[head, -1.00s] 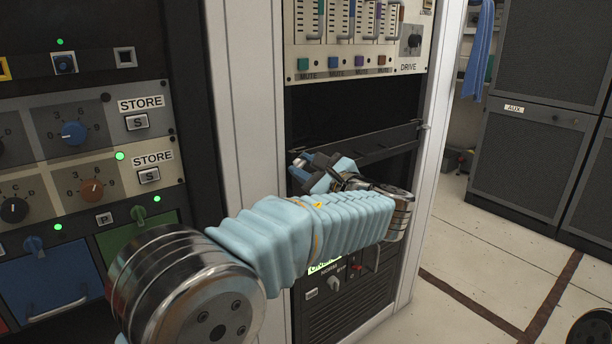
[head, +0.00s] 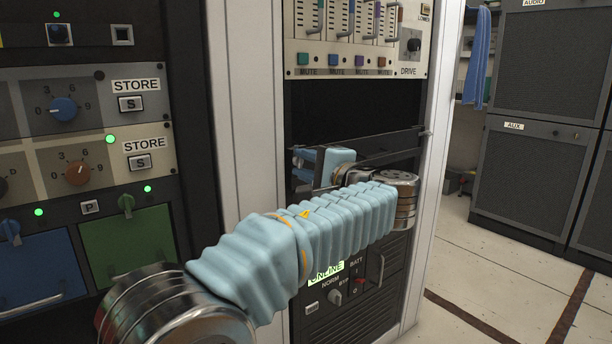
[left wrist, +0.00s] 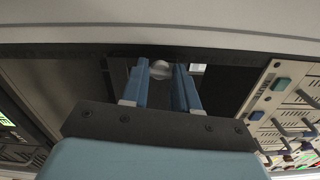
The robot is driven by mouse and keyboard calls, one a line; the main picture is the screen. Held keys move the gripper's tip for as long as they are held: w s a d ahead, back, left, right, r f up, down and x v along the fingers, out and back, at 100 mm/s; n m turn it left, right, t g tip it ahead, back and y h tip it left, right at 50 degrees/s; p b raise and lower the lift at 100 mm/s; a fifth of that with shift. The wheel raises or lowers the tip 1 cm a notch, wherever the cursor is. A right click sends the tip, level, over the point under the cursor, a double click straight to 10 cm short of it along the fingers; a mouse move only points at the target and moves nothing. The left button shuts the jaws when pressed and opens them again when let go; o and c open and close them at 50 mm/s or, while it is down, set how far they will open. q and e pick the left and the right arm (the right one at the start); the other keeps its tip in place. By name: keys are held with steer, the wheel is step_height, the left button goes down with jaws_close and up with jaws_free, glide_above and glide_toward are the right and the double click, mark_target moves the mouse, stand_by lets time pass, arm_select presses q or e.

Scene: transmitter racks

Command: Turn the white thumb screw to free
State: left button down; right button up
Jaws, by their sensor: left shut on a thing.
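The white thumb screw (left wrist: 160,69) shows as a small pale round head at the black rack edge in the left wrist view. The two blue fingers of my left gripper (left wrist: 161,78) are closed around it, one on each side. In the head view my left gripper (head: 301,166) points left at the left side of the open rack bay. The screw is hidden there by the gripper. My right gripper is not in view.
A dark bar (head: 385,148) crosses the bay beside my left gripper. A white rack post (head: 248,120) stands to the left. Floor (head: 480,265) at right is clear.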

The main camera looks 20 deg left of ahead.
arm_select(q)
steer(key=shift+f+n+b, duration=0.15)
steer(key=shift+n+b, duration=0.35)
steer(key=shift+n, duration=0.3)
steer(key=c, duration=0.8)
jaws_free()
steer(key=shift+c, duration=0.2)
steer(key=p+v, duration=0.1)
steer(key=v, duration=1.3)
